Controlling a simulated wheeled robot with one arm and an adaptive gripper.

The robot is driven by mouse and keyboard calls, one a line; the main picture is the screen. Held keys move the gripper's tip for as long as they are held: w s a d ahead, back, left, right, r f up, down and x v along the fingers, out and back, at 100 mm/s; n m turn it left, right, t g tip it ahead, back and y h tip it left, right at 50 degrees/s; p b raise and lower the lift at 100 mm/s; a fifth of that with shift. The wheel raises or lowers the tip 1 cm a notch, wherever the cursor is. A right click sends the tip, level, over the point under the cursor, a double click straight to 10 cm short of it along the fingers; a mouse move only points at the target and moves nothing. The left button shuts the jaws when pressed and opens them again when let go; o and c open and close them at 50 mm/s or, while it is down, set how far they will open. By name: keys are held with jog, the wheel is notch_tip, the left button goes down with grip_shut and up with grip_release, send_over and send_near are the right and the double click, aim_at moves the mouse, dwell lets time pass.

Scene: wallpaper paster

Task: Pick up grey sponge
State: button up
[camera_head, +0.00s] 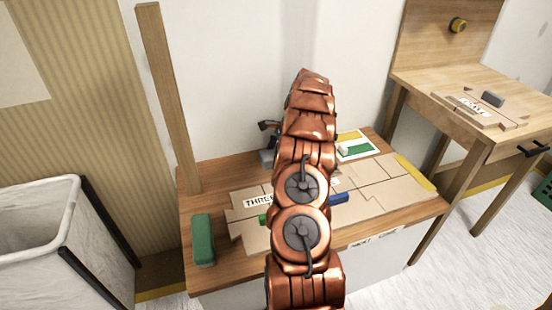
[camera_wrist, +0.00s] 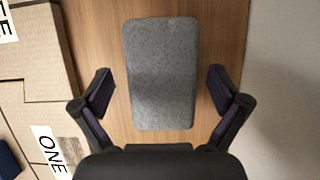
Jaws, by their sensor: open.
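The grey sponge (camera_wrist: 160,75) is a speckled rounded block lying flat on the wooden table top (camera_wrist: 222,45), seen in the wrist view. My gripper (camera_wrist: 162,91) is open and empty. Its two dark fingers stand left and right of the sponge's lower half in the picture, with a gap on each side. In the head view, a small part of the sponge (camera_head: 266,158) shows at the back of the table beneath my dark gripper (camera_head: 269,127). My copper arm hides the rest.
Cardboard pieces (camera_head: 375,187) with word labels cover the table middle. A green block (camera_head: 203,240) lies at the left, a blue block (camera_head: 339,198) on the cardboard. A wooden post (camera_head: 170,95) rises at the back left. A bin (camera_head: 40,220) stands left, a second table (camera_head: 430,82) right.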

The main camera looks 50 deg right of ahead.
aim_at(272, 155)
jog(key=shift+f+p, duration=0.2)
jog(key=shift+p, duration=0.2)
dwell(0.5)
jog(key=c, duration=1.1)
jog(key=shift+c, duration=0.2)
jog(key=shift+b, duration=0.4)
jog(key=shift+r, duration=0.2)
notch_tip(272, 155, up, 4)
jog(key=shift+f+p, duration=0.1)
jog(key=shift+p, duration=0.35)
jog(key=shift+s+a+r+p, duration=0.3)
jog(key=shift+s+a, duration=1.1)
jog(key=shift+a, duration=0.85)
jog(key=shift+s+a+r+p, duration=0.15)
jog(key=shift+s+a+p, duration=0.2)
jog(key=shift+s+a, duration=1.5)
jog(key=shift+s+a+r+p, duration=0.3)
jog(key=shift+s+a, duration=0.65)
jog(key=shift+a, duration=1.75)
jog(key=shift+f, duration=0.1)
